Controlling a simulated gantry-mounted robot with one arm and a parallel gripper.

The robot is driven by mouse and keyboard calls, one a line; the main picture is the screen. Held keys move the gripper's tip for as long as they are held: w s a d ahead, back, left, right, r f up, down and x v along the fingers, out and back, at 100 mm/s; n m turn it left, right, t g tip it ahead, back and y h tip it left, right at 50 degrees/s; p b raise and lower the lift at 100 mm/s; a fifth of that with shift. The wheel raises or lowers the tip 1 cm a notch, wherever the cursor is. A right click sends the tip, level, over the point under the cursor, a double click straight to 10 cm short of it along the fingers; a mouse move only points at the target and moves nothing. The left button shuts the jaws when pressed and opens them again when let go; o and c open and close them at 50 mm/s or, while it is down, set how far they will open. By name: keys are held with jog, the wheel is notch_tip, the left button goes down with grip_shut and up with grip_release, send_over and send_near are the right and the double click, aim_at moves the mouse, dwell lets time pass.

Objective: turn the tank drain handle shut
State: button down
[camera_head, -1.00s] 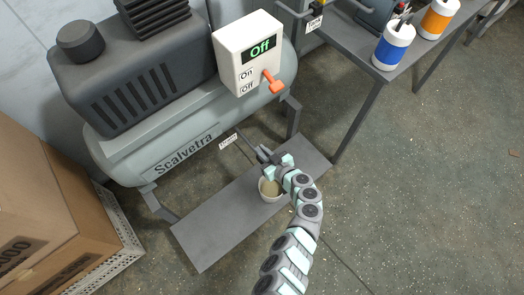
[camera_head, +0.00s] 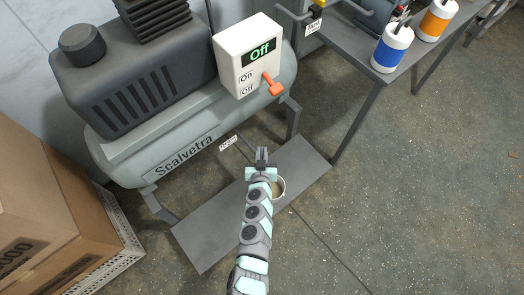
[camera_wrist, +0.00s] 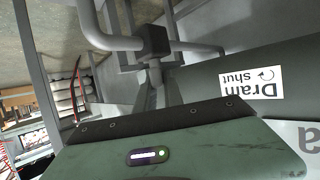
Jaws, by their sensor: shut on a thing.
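The tank (camera_head: 120,155) of the compressor lies along the wall in the head view, with a small drain label (camera_head: 228,143) at its lower edge. In the wrist view the drain label (camera_wrist: 251,83) appears upside down and reads "Drain shut" with a curved arrow. A grey drain pipe with a dark valve block (camera_wrist: 154,42) shows at the top there. My gripper (camera_head: 262,157) is below the tank's edge, and its fingers (camera_wrist: 158,88) are shut on the drain handle just under the valve block. The handle is mostly hidden by the fingers.
A control box (camera_head: 248,55) reads Off and has an orange lever (camera_head: 272,84). Cardboard boxes (camera_head: 50,215) stand left; a workbench (camera_head: 360,55) is at upper right.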

jog(key=m+h+p, duration=0.2)
jog(key=h+p, duration=0.1)
jog(key=shift+r+m+g, duration=0.2)
jog(key=shift+m+g, duration=0.2)
jog(key=shift+f+m+h, duration=0.15)
jog(key=shift+m+h, duration=0.65)
jog(key=shift+h, duration=0.3)
jog(key=shift+f+m+g+h+b, duration=0.2)
jog(key=shift+m+g+h+b, duration=0.1)
jog(key=shift+m+g+h, duration=0.4)
jog(key=shift+w+a+m+g+h+b, duration=0.1)
jog(key=shift+m+g+h+b, duration=0.2)
jog(key=shift+m+h+b, duration=0.55)
jog(key=shift+m+g+h+b, duration=0.25)
jog(key=shift+m+g+b, duration=0.15)
jog(key=shift+b, duration=0.4)
jog(key=shift+s+f+m+g+h+b, duration=0.1)
jog(key=shift+s+m+g+h+b, duration=0.1)
jog(key=shift+m+g+h+b, duration=0.65)
jog(key=c, duration=1.5)
grip_release()
jog(key=shift+o, duration=0.2)
jog(key=shift+w+r, duration=0.1)
jog(key=shift+r, duration=0.1)
